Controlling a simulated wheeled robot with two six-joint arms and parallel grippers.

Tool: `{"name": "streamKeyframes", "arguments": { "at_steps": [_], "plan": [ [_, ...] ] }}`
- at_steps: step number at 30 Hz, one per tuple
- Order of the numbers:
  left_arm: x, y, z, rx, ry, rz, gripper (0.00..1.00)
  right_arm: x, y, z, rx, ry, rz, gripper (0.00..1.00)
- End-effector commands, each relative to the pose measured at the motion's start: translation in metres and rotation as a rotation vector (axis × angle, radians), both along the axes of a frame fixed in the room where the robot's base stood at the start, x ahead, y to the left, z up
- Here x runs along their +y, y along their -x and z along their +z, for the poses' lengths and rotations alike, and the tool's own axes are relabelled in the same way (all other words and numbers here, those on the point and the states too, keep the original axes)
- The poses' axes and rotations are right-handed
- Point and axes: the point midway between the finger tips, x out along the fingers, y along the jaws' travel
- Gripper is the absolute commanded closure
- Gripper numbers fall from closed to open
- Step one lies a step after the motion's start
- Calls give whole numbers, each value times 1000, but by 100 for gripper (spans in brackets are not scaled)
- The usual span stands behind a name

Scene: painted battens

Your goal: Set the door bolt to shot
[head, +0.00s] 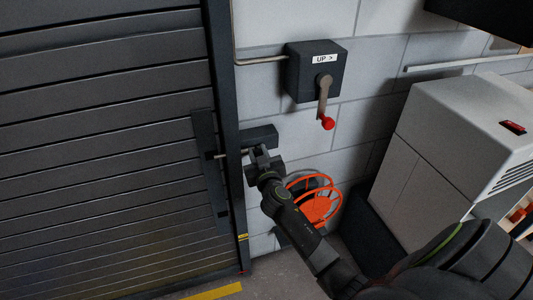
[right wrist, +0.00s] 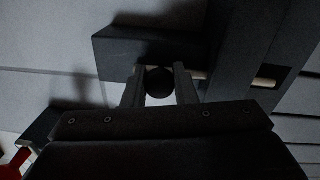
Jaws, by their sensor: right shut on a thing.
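The door bolt is a pale metal rod (right wrist: 200,74) on a dark housing (head: 260,137) fixed to the wall beside the shutter door (head: 110,130). The rod crosses the dark door rail, and its pale end (head: 217,156) shows on the door side; it also shows there in the right wrist view (right wrist: 263,82). A round black knob (right wrist: 159,82) sits on the bolt. My right gripper (head: 262,155) is shut on this knob, with one finger on each side in the right wrist view (right wrist: 159,86). My left gripper is out of view.
A dark crank box (head: 316,70) marked "UP >" with a red-knobbed handle (head: 326,105) hangs above the bolt. An orange reel (head: 318,200) is on the wall below, close to my right arm. A white cabinet (head: 450,130) stands at right.

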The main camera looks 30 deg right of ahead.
Motion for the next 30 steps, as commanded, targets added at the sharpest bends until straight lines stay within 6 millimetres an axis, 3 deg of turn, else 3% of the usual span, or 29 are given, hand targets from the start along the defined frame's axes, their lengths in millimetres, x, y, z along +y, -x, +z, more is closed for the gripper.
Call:
{"name": "streamKeyframes", "arguments": {
  "at_steps": [8, 9, 13, 23, 30],
  "plan": [
    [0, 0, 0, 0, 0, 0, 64, 4, 0, -1, 0, -7, 6, 100],
    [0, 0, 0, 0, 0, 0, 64, 4, 0, -1, 0, -7, 7, 70],
    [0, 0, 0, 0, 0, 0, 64, 3, 0, -1, 0, -6, 6, 54],
    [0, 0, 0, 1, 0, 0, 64, 4, 2, -1, 1, -4, 5, 54],
    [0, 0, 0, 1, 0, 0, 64, 13, 33, -1, 0, -7, 4, 54]
  ]
}}
